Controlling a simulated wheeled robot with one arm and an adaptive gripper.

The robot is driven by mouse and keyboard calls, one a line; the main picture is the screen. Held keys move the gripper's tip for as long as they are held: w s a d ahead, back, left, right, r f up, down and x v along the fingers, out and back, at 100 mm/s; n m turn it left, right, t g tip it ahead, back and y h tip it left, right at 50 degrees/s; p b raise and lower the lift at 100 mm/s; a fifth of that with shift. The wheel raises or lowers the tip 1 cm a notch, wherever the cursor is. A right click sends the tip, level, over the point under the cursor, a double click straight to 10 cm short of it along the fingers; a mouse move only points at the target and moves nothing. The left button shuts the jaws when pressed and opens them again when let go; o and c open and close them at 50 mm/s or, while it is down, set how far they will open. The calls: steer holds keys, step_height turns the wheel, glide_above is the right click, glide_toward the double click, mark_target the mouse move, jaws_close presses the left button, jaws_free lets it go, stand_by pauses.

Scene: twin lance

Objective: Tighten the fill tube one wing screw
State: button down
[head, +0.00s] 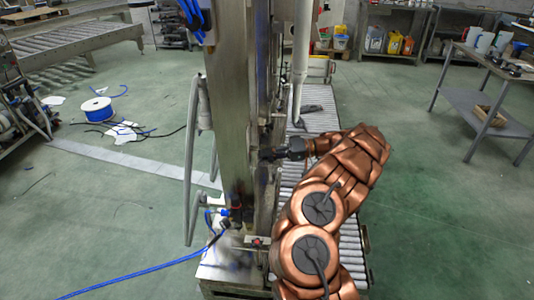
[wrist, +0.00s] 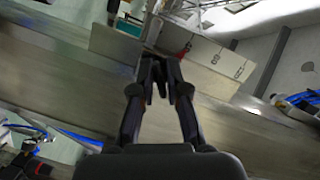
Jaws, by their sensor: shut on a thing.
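My gripper (head: 270,154) reaches in from the right and its tips are at the side of the tall steel column (head: 229,100). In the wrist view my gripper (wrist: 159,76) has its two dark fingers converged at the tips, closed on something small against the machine. This is most likely the wing screw, but the fingers hide nearly all of it and I cannot see its wings or angle. A pale vertical tube (head: 301,45) stands behind the column, to its right; I cannot tell if it is fill tube one.
A roller conveyor (head: 312,122) runs beside the column under my arm. A grey bent handle rail (head: 190,160) is on the column's left. Blue hoses (head: 140,272) lie on the floor at lower left. A steel table (head: 490,65) stands at right, with open floor between.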

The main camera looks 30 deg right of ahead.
steer(key=shift+m+y+p, duration=0.3)
steer(key=shift+m+y, duration=0.1)
steer(key=shift+m, duration=0.8)
steer(key=shift+r+m+p, duration=0.1)
steer(key=shift+m+p, duration=0.2)
steer(key=shift+p, duration=0.05)
steer(key=m, duration=0.3)
steer(key=shift+t+y, duration=0.3)
steer(key=shift+y, duration=0.1)
steer(key=c, duration=1.3)
jaws_free()
